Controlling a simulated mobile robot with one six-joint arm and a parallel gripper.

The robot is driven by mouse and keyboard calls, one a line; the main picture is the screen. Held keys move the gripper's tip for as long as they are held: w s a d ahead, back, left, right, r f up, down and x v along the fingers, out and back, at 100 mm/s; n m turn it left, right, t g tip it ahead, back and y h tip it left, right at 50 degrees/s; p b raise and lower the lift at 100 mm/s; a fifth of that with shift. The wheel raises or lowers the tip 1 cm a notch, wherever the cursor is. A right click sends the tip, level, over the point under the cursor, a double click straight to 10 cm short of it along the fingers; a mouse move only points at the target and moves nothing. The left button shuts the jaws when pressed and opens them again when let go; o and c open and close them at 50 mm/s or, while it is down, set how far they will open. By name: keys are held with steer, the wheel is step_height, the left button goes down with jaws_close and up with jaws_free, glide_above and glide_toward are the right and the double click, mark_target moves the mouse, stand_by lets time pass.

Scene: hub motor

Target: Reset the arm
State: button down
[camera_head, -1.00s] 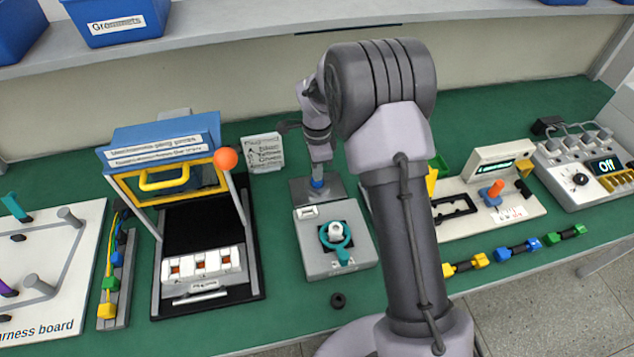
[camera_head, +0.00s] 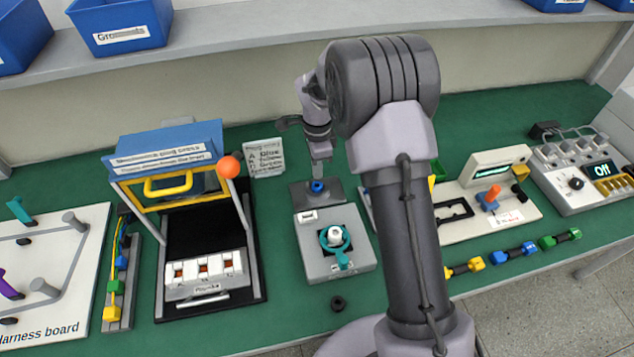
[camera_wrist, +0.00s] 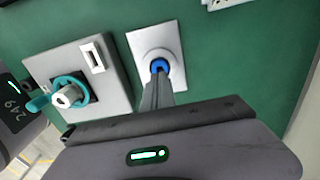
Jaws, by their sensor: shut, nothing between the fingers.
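My arm rises over the middle of the bench in the head view. My gripper (camera_head: 318,178) points down above a small grey plate (camera_head: 303,195) with a blue ring (camera_head: 317,187) on it. In the wrist view my gripper (camera_wrist: 158,78) is shut, with its fingertips seen over or close to the blue ring (camera_wrist: 159,65); the exact gap cannot be told. Nothing shows between the fingers. The plate (camera_wrist: 172,35) is partly covered by the fingers in that view.
A grey box with a teal ring handle (camera_head: 333,238) stands just in front of the plate. A blue-topped press (camera_head: 168,150) with an orange knob (camera_head: 229,167) is at left. A white card (camera_head: 265,158) stands behind. A small dark ring (camera_head: 338,303) lies near the front edge.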

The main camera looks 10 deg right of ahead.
step_height(320, 180, up, 3)
steer(key=shift+r+p, duration=0.1)
steer(key=shift+p, duration=0.7)
steer(key=s+a+r+n+t, duration=0.1)
steer(key=s+r+n, duration=0.2)
steer(key=s+r, duration=0.45)
steer(key=s+a+r+n+t, duration=0.1)
steer(key=s+r+n+t, duration=0.2)
steer(key=r, duration=0.7)
steer(key=s+a+r+n+t+y, duration=0.1)
steer(key=s+n, duration=0.2)
steer(key=s, duration=0.7)
steer(key=s+a+r+n+y+b, duration=0.1)
steer(key=s+n, duration=0.3)
steer(key=s, duration=0.5)
steer(key=shift+s+r+n+t+b, duration=0.3)
steer(key=shift+s+r+t, duration=0.1)
steer(key=shift+r, duration=0.2)
